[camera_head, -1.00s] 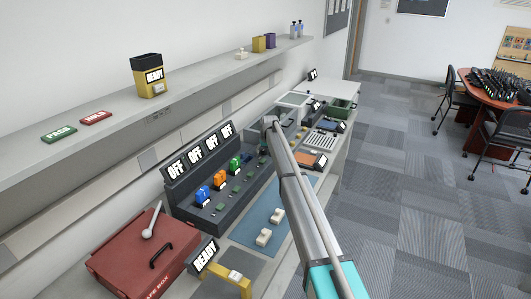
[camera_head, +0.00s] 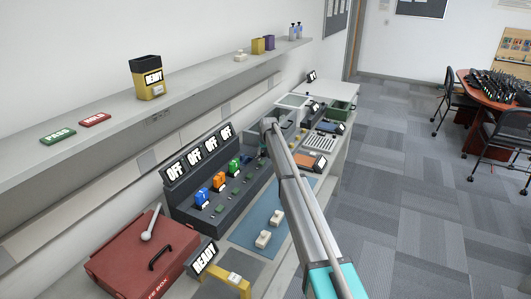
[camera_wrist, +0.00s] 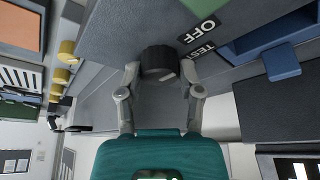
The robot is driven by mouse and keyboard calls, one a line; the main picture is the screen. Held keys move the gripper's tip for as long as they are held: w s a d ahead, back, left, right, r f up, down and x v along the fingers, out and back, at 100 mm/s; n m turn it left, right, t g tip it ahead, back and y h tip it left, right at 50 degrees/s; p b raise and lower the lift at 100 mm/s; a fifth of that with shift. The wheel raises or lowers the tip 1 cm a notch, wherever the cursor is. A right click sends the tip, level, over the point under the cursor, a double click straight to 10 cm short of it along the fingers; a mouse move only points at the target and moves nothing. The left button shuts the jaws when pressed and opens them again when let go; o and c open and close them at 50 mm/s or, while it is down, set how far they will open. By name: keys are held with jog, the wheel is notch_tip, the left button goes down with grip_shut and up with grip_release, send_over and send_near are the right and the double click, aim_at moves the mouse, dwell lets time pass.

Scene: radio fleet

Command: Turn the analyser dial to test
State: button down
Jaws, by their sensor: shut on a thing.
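The analyser dial (camera_wrist: 160,62) is a dark round knob with a light pointer mark, in the upper middle of the wrist view. The labels OFF (camera_wrist: 197,32) and TEST (camera_wrist: 203,50) sit to its right on the grey panel. My gripper (camera_wrist: 160,72) has one finger on each side of the dial and is shut on it. The pointer mark lies at the dial's right side, toward the labels; its exact setting is hard to tell. In the head view my arm reaches over the bench and hides the dial and the gripper's fingertips.
A charger rack (camera_head: 205,216) with several coloured radios and OFF displays stands left of my arm. A red case (camera_head: 125,262) sits at the front left, and a blue mat (camera_head: 250,238) with white blocks lies beside the rack. Yellow knobs (camera_wrist: 66,52) show left of the gripper.

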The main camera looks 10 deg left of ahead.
jog(key=shift+m, duration=0.3)
jog(key=m+h, duration=0.1)
jog(key=m, duration=0.2)
jog(key=shift+a+m+h, duration=0.15)
jog(key=shift+m+h, duration=0.25)
jog(key=m+h, duration=0.1)
jog(key=m, duration=0.3)
jog(key=shift+h, duration=0.3)
jog(key=shift+c, duration=1.3)
grip_release()
jog(key=shift+r, duration=0.15)
